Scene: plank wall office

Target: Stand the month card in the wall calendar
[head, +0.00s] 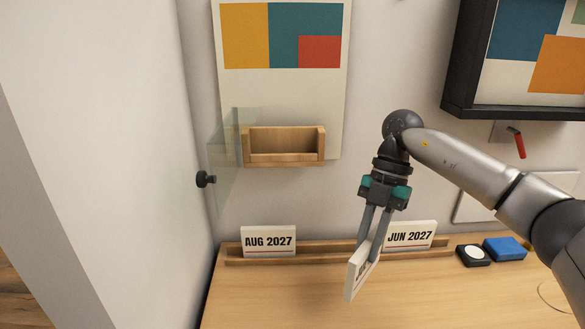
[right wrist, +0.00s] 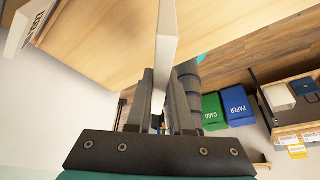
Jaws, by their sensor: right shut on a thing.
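The wall calendar (head: 310,95) hangs on the wall, with coloured blocks at its top and an empty-looking wooden holder (head: 283,158) at its bottom. A clear panel (head: 228,160) with a black knob (head: 205,179) stands out at the holder's left. My right gripper (head: 371,240) points down, shut on a white month card (head: 357,274), which is turned nearly edge-on and tilted; its print is unreadable. The card also shows between the fingers in the right wrist view (right wrist: 166,45). The AUG 2027 card (head: 268,241) and the JUN 2027 card (head: 410,235) stand in the wooden rail (head: 325,254).
A black item with a white disc (head: 473,255) and a blue block (head: 505,248) lie right of the rail. A dark-framed picture (head: 462,100) hangs at upper right. The desk front (head: 285,300) is clear. Green (right wrist: 213,112) and blue (right wrist: 237,105) bins show in the wrist view.

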